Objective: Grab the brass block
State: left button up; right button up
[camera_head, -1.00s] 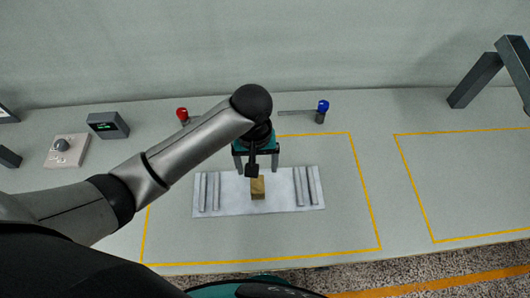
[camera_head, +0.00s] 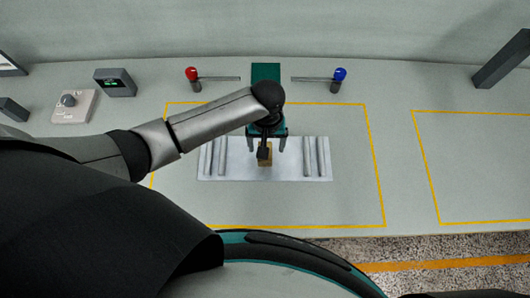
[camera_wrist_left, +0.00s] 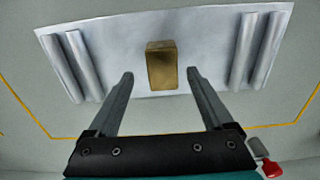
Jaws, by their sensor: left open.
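The brass block (camera_head: 267,160) stands on a pale mat (camera_head: 285,172) in the middle of the yellow-outlined area, partly hidden by my wrist in the head view. In the left wrist view the brass block (camera_wrist_left: 162,66) is whole, just beyond and between the fingertips. My left gripper (camera_head: 267,147) hangs over the mat from the far side of the block. Its two fingers (camera_wrist_left: 160,75) are wide apart with nothing between them. I cannot tell the exact height of the fingers over the mat. My right gripper is not in view.
Grey rods lie in pairs on the mat left (camera_head: 216,157) and right (camera_head: 314,157) of the block. Behind stand a red-knobbed lever (camera_head: 192,74), a blue-knobbed lever (camera_head: 340,74) and a teal block (camera_head: 265,74). The right outlined area (camera_head: 470,165) is clear.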

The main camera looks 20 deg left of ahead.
pick_arm(q)
jog(key=shift+s+a+f+b, duration=0.1)
jog(key=shift+f+b, duration=0.1)
jog(key=shift+f, duration=0.8)
jog(key=shift+s+a+f+b, duration=0.1)
jog(key=shift+f+b, duration=0.05)
jog(key=shift+f, duration=0.8)
grip_shut()
